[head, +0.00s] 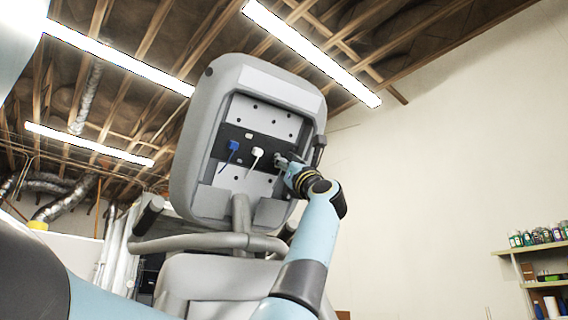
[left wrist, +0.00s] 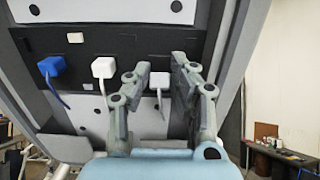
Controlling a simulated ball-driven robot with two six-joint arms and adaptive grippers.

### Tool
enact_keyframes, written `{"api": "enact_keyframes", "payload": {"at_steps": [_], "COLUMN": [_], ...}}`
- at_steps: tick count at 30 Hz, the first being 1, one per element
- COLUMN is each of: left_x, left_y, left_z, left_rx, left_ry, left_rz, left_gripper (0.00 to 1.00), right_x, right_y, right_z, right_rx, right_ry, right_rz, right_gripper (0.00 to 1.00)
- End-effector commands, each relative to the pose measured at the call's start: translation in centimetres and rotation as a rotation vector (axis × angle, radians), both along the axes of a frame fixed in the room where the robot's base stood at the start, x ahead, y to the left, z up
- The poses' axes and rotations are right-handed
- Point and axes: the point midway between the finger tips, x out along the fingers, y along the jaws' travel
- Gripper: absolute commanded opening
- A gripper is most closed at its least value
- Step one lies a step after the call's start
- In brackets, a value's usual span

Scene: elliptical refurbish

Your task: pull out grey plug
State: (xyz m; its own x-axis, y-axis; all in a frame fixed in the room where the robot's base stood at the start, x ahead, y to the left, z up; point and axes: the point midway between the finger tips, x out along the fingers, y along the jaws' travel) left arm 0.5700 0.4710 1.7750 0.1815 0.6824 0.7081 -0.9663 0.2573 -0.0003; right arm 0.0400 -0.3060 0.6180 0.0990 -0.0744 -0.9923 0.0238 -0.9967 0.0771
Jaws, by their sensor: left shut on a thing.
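The grey plug (left wrist: 160,79) is at the dark socket strip on the back of the machine's console (head: 212,85), with its cable hanging down. My left gripper (left wrist: 160,72) is shut on the grey plug, with one finger on each side of it. In the head view my left gripper (head: 280,160) reaches the right part of the strip and mostly hides the plug. I cannot tell whether the plug is fully seated. A white plug (head: 257,152) and a blue plug (head: 233,146) sit left of it in the strip. My right gripper is not in view.
The console's raised rim surrounds the recessed panel, close to my left gripper's right side. A grey handlebar (head: 200,243) curves below the console. Shelves with bottles (head: 540,236) stand far right. The space right of the console is open.

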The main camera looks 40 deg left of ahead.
Motion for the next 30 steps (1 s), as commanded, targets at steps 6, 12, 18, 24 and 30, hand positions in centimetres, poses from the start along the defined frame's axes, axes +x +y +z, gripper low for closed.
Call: {"api": "enact_keyframes", "payload": {"at_steps": [6, 12, 18, 24, 30], "left_x": [0.1, 0.1, -0.1, -0.8, -1.6], "left_y": [0.0, 0.0, -0.9, -3.8, -6.6], "left_z": [-0.2, -0.1, -1.1, -4.2, -7.1], "left_rx": [-0.003, -0.003, -0.001, -0.004, -0.004], "left_ry": [0.002, 0.001, 0.003, 0.005, 0.004], "left_rz": [0.000, 0.001, -0.001, -0.004, -0.003], "left_gripper": [0.44, 0.44, 0.44, 0.44, 0.44], "right_x": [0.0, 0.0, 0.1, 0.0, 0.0], "right_y": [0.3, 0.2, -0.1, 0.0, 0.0], "right_z": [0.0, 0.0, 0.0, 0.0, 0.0], "right_rx": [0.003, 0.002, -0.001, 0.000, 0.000], "right_ry": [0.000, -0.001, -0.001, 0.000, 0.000], "right_rz": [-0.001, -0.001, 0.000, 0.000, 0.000], "right_gripper": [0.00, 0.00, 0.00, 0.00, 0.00]}}
